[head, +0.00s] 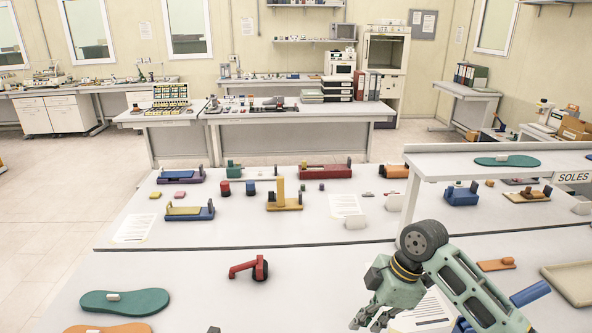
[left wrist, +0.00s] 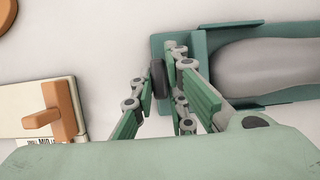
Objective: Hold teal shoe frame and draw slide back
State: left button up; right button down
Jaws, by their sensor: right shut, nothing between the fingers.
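The teal shoe frame (left wrist: 230,38) shows in the left wrist view, running off the right edge. A grey, rounded shoe-shaped part (left wrist: 275,70) lies in it. A dark rounded block (left wrist: 158,78) stands at the frame's left end. My left gripper (left wrist: 165,85) has its fingers on both sides of this block and end; I cannot tell whether both fingers press on it. My right gripper (head: 370,318) is low in the head view, shut and empty over the near table. My left gripper does not show clearly in the head view.
A beige tray (head: 575,284) is at right. In the left wrist view, an orange-handled piece (left wrist: 55,118) lies left of my gripper. Free table surrounds the red lever.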

pick_arm(q)
jog(key=o, duration=0.4)
jog(key=shift+o, duration=0.2)
